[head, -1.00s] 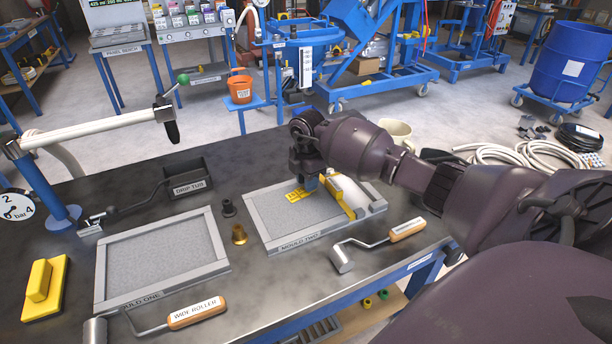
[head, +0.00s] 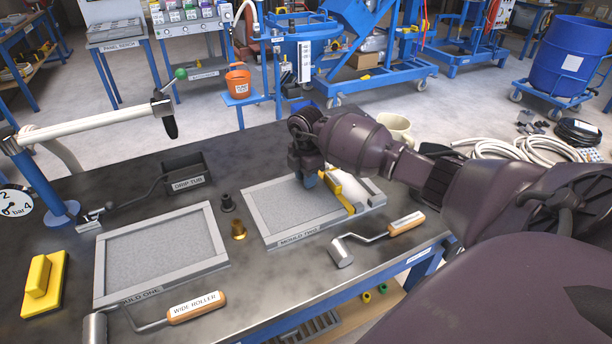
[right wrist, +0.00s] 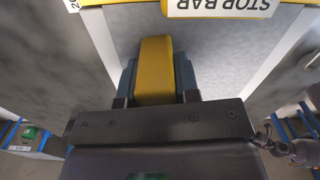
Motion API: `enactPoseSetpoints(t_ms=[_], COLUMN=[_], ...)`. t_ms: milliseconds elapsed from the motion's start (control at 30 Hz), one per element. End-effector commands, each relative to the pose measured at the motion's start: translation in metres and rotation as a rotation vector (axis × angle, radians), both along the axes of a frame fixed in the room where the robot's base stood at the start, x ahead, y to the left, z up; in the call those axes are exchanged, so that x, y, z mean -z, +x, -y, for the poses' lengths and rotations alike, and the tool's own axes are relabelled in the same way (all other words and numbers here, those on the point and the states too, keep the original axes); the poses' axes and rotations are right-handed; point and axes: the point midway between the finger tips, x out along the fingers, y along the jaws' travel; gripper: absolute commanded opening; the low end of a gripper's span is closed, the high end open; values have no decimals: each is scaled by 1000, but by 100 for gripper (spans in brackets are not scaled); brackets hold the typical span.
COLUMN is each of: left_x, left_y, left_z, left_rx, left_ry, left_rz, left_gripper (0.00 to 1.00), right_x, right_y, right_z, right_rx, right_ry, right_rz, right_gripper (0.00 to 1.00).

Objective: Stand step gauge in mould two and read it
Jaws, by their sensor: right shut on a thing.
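Mould two (head: 255,218), a grey framed tray with a pale grey floor, lies on the bench in the head view. My right gripper (head: 308,180) is over its far right part, pointing down. In the right wrist view the gripper (right wrist: 156,85) is shut on a plain yellow block, which I take to be the step gauge (right wrist: 155,65). The head view hides the gauge behind the fingers. Its scale, its lower end and any contact with the mould floor cannot be seen.
The yellow stop bar (head: 346,201) lies across mould two, just right of the gripper. A small roller (head: 342,252) lies in front. Mould one (head: 105,265), a brass fitting (head: 239,230) and a drip tub (head: 190,165) are to the left. Mould two's left floor is clear.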

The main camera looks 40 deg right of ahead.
Motion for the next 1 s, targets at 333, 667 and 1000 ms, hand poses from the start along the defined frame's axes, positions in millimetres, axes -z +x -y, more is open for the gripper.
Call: enactPoseSetpoints(t_ms=[333, 667, 1000], left_x=[0, -4, -10], left_y=[0, 1, 1], left_z=[0, 0, 0], left_rx=[0, 0, -4], left_ry=[0, 0, -2], left_rz=[0, 5, 9], left_gripper=[43, 43, 43], right_x=[0, -14, -75], right_y=[0, 1, 1], right_z=[0, 0, 1], right_rx=[0, 0, 0], right_ry=[0, -1, -2], right_rz=[0, 4, 5], right_gripper=[59, 59, 59])
